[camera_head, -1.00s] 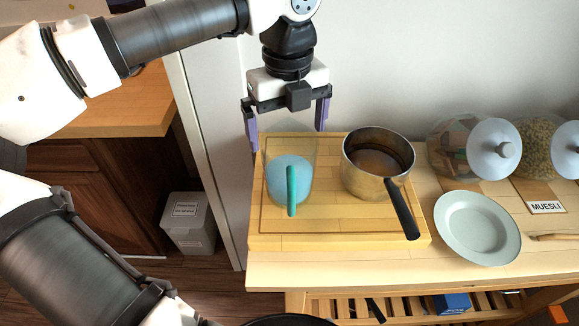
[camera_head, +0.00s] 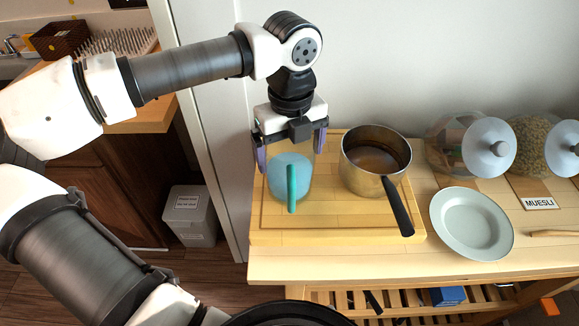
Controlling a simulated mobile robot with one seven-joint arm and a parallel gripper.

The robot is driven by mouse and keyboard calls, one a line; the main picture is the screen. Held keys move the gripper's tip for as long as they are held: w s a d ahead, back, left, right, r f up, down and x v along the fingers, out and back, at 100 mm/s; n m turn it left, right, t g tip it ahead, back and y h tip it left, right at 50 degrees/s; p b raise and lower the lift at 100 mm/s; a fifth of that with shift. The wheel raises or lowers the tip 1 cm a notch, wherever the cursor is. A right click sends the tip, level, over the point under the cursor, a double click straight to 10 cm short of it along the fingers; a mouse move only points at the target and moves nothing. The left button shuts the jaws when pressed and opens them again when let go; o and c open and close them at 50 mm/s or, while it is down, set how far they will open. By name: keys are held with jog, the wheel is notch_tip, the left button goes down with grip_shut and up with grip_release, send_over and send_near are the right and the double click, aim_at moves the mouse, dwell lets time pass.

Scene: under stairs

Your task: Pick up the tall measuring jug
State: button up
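The tall measuring jug (camera_head: 290,178) is clear, with a blue lower part and a teal handle facing me. It stands upright on the left of a wooden board (camera_head: 330,237). My gripper (camera_head: 290,152) points down over the jug, with one purple finger at its left side and one at its right. The fingers are spread wide, and the jug's upper part is between them. I cannot tell whether either finger touches the jug. The jug's rim is partly hidden by the gripper.
A metal saucepan (camera_head: 374,162) stands close to the jug's right, its black handle toward me. A pale plate (camera_head: 471,224) and two lidded glass jars, one of muesli (camera_head: 545,145), are further right. A wall is behind. A bin (camera_head: 190,215) stands on the floor left.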

jog(key=c, duration=0.7)
jog(key=shift+r, duration=0.15)
jog(key=shift+c, duration=0.2)
notch_tip(320, 180, up, 28)
jog(key=p, duration=0.3)
jog(key=shift+f, duration=0.2)
dwell(0.5)
jog(key=shift+r, duration=0.1)
dwell(0.4)
jog(key=o, duration=1.3)
jog(key=c, duration=1.5)
